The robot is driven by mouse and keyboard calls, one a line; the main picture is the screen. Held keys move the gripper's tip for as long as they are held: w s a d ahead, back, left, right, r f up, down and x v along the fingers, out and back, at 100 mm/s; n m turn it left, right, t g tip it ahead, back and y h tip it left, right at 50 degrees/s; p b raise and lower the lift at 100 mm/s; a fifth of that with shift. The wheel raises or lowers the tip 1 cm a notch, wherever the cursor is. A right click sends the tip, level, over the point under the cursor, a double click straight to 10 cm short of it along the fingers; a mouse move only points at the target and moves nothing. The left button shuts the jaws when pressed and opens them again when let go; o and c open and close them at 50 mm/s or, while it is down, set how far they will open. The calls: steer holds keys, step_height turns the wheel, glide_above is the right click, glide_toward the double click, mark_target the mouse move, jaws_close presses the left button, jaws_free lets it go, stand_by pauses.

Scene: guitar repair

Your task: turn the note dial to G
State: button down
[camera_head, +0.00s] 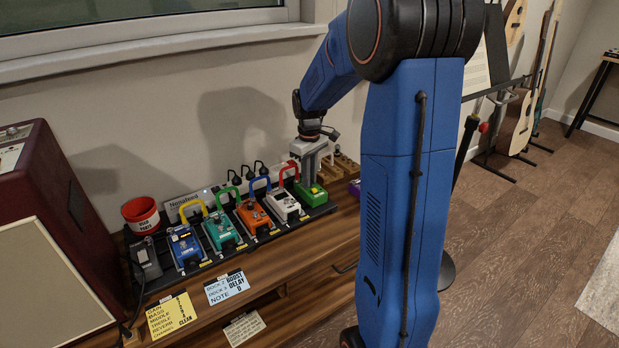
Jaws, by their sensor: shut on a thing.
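A green pedal (316,196) sits at the right end of the black pedalboard. My gripper (307,180) points down onto the top of this pedal, its grey fingers shut on what appears to be the note dial. The dial is hidden by the fingers, so its setting cannot be read. A pale blue card (227,287) on the bench front carries a "NOTE" line; its letter is too small to read surely.
White (285,205), orange (255,217), teal (221,231) and blue (186,247) pedals with raised coloured handles stand left of the green pedal. A red cup (141,216) and dark red amplifier (55,225) are further left. The wall is close behind.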

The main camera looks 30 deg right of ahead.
steer(key=m, duration=1.1)
steer(key=shift+m, duration=0.4)
stand_by(0.4)
steer(key=c, duration=1.7)
jaws_free()
steer(key=shift+o, duration=0.2)
steer(key=shift+r, duration=0.1)
step_height(320, 180, up, 17)
steer(key=shift+r, duration=0.1)
